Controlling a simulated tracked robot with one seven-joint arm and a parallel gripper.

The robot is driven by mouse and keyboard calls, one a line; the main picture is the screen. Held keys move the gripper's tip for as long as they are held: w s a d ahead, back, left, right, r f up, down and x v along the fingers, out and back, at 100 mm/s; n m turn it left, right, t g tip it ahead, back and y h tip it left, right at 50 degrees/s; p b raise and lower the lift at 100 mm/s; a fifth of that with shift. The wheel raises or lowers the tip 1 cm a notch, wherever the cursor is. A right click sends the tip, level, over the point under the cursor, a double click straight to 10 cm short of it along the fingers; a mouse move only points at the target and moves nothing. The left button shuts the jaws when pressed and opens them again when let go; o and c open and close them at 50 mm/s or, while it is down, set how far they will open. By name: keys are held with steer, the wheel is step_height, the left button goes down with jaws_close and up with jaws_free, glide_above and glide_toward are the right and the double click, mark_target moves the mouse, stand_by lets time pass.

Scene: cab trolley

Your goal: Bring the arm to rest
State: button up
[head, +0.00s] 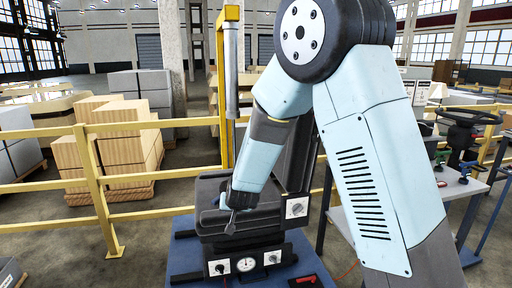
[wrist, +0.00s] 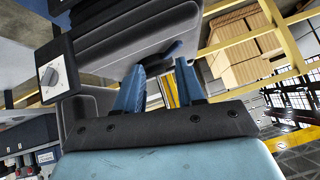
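My arm reaches down from the top right in the head view, its light blue links bent over the black seat (head: 212,187). My gripper (head: 232,224) is at the arm's lower end, close in front of or over the seat; the exact gap cannot be told. In the wrist view my gripper (wrist: 160,78) shows two blue fingers standing apart with nothing held between them. The dark seat (wrist: 150,32) fills the upper part of that view behind the fingers. A small blue lever-like part shows beyond the fingertips.
A white dial panel (head: 297,207) and a gauge panel (head: 247,264) are by the seat, on a blue base (head: 184,250). A yellow railing (head: 100,190) and post (head: 228,120) stand behind. Boxes (head: 125,150) lie beyond. A bench (head: 482,188) with handwheels is at right.

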steer(key=s+d+r+g, duration=0.1)
steer(key=s+d+r, duration=0.5)
steer(key=d+r, duration=0.3)
steer(key=s+d+r, duration=0.5)
steer(key=d+r, duration=0.4)
steer(key=r, duration=0.1)
steer(key=s+d+r+g+h, duration=0.1)
steer(key=s+d+r, duration=0.1)
steer(key=s+d, duration=0.5)
steer(key=s+d+r+h, duration=0.1)
steer(key=s+d+r, duration=0.2)
steer(key=s, duration=1)
steer(key=d, duration=0.3)
steer(key=shift+d+m+g+h, duration=0.35)
steer(key=shift+m+g+h, duration=0.05)
steer(key=shift+s, duration=0.25)
